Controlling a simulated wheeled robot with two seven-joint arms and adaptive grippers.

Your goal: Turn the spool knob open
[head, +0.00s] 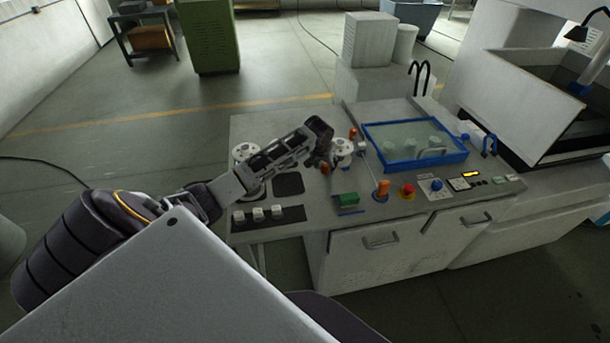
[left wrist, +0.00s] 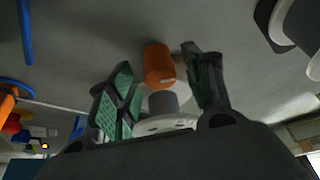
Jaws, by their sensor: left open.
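An orange knob (head: 325,168) stands on the grey machine top, just in front of a white spool (head: 342,148). My right gripper is not in view.
Other orange knobs stand behind the spool (head: 353,132) and near the front edge (head: 383,188). A green block (head: 346,200) lies in front. A blue-framed tray (head: 372,152) is at the right, with a red button (head: 407,191) before it.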

